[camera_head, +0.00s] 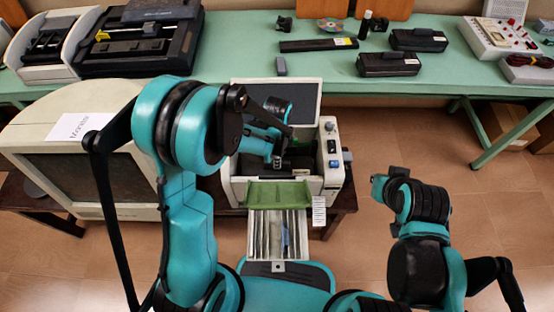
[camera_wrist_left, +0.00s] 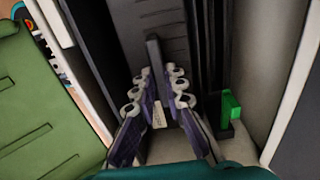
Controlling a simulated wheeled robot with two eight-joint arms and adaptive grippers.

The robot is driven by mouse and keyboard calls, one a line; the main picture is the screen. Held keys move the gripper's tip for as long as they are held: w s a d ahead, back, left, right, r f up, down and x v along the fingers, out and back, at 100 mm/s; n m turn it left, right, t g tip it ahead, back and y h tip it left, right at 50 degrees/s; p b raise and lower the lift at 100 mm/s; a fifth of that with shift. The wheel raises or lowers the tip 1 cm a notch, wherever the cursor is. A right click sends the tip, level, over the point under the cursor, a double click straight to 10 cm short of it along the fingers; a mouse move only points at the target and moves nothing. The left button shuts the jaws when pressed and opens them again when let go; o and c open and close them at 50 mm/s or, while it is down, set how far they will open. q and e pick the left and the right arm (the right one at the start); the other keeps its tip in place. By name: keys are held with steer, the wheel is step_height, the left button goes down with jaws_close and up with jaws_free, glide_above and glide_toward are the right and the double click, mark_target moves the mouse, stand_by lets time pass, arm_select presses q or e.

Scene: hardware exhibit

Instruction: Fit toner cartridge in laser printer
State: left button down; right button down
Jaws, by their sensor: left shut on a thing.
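The laser printer (camera_head: 332,165) is a light box on a low dark stand, with its lid up and a green flap (camera_head: 277,194) folded down in front. My left gripper (camera_head: 276,160) reaches down into its opening. In the left wrist view my left gripper (camera_wrist_left: 156,105) is shut on the upright handle of the dark, ribbed toner cartridge (camera_wrist_left: 152,30). The cartridge lies between the printer's inner walls; whether it is fully seated cannot be told. The arm hides part of the opening in the head view. My right gripper (camera_head: 379,188) is over the floor, its jaws unclear.
A green bench (camera_head: 240,58) runs behind, with two black cartridges (camera_head: 388,64) (camera_head: 418,40) and a long black bar (camera_head: 319,45) on it. A large monitor (camera_head: 90,185) stands left of the printer. A green tab (camera_wrist_left: 231,105) sits beside my left fingers. Floor right of the printer is free.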

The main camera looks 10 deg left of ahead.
arm_select(q)
steer(key=c, duration=1.6)
jaws_free()
steer(key=shift+r+p, duration=0.3)
steer(key=shift+p, duration=0.1)
step_height(320, 180, up, 12)
steer(key=p, duration=0.4)
steer(key=s+a+r+n+t, duration=0.2)
steer(key=s+r+n, duration=0.1)
steer(key=s+n, duration=0.1)
steer(key=s+a+r+n+t, duration=0.2)
steer(key=s+a+r+n, duration=0.1)
steer(key=n, duration=0.3)
steer(key=s+a+r+n+t, duration=0.3)
steer(key=s+r+n, duration=0.1)
steer(key=r+n, duration=0.1)
steer(key=shift+s+a+r+n, duration=0.15)
steer(key=shift+s+n, duration=0.25)
